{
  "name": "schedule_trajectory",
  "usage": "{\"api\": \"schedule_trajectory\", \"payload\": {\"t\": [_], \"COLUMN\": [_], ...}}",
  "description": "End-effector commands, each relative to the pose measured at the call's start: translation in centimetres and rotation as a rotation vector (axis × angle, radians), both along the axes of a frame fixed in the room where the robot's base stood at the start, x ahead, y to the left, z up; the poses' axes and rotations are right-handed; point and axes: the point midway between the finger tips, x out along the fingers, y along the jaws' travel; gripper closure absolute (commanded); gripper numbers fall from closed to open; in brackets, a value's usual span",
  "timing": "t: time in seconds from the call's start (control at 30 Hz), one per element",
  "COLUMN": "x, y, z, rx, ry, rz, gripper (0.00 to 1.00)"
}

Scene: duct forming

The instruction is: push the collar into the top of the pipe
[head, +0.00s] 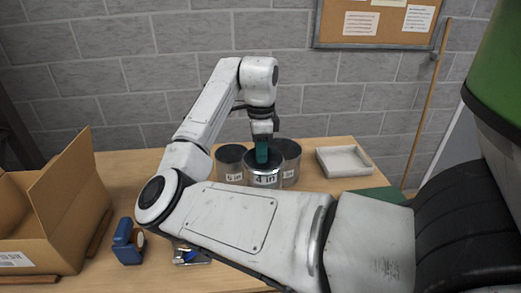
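A grey metal cylinder marked "4 in" (265,181) stands upright on the table, in front of two similar cylinders. My gripper (262,140) points down over its open top. A dark teal piece (262,151) shows below the gripper and reaches down to the cylinder's mouth; I cannot tell whether it is my fingers or a held thing. The finger gap is too small to see. I cannot make out a collar separate from the cylinders, nor whether one sits in a top.
A cylinder marked "6 in" (231,163) stands close left, another cylinder (290,160) close right. A shallow white tray (344,161) lies at the back right. An open cardboard box (68,218) and a blue tape dispenser (127,242) are at the left.

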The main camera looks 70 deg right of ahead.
Motion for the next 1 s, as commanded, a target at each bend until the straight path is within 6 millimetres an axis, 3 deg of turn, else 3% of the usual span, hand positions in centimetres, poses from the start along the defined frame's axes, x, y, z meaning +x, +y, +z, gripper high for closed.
{"api": "schedule_trajectory", "payload": {"t": [0.1, 0.43, 1.0], "x": [0.0, 0.1, 0.1], "y": [0.0, 0.0, -0.1], "z": [0.0, 0.7, 9.8], "rx": [0.0, -0.001, 0.0], "ry": [0.0, -0.003, -0.002], "rz": [0.0, 0.0, 0.001], "gripper": [0.63, 0.63, 0.63]}}
